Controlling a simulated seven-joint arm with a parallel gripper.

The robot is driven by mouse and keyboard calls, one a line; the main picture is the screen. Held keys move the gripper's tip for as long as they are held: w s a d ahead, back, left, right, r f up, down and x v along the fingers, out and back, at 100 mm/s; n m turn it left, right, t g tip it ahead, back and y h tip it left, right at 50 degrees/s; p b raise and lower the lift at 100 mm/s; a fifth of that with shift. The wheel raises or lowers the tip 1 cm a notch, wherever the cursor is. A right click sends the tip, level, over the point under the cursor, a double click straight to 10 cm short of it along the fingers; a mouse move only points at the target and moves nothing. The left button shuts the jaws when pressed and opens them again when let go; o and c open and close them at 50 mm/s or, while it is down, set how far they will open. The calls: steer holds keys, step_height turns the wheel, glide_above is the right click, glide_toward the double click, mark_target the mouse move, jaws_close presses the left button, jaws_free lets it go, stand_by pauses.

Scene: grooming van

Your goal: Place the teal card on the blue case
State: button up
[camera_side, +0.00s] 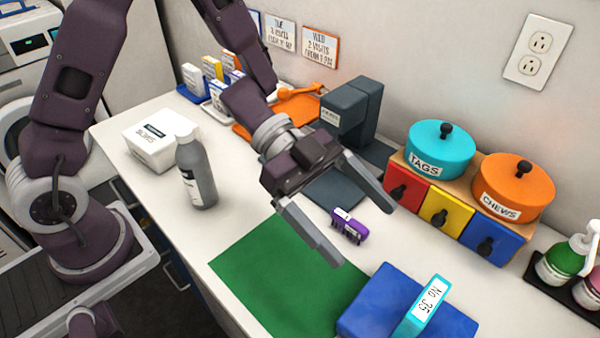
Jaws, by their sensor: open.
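The blue case (378,298) lies at the front right of the counter, beside a green mat. The teal card (423,306) has a white "No. 35" label and is on the blue case, crossing its top toward the right side. Its lower end reaches near the bottom of the picture. My gripper (362,233) is open and empty, above and behind the case, apart from the card. Its two fingers point toward the front right.
A purple clip-like item (348,226) lies below the fingers. The green mat (280,275) is bare. A grey bottle (196,175) and white box (160,140) stand left. Coloured drawers (446,208) with teal and orange tins stand right. Pump bottles (565,258) are far right.

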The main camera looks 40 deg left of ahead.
steer(key=w+a+r+n+t+y, duration=0.4)
steer(key=w+a+t+y, duration=0.1)
steer(key=a, duration=0.2)
steer(key=w+a+r+n+t+y, duration=0.3)
steer(key=w+a+r+t+y, duration=0.15)
steer(key=a, duration=0.35)
steer(key=s+a+r+n+y, duration=0.3)
steer(key=s+a+n+y, duration=0.3)
steer(key=s+a+n, duration=0.35)
steer(key=s+d+f+n+g+h, duration=0.1)
steer(key=s+g, duration=0.3)
steer(key=s, duration=0.9)
steer(key=shift+s+f, duration=0.15)
steer(key=shift+f, duration=0.45)
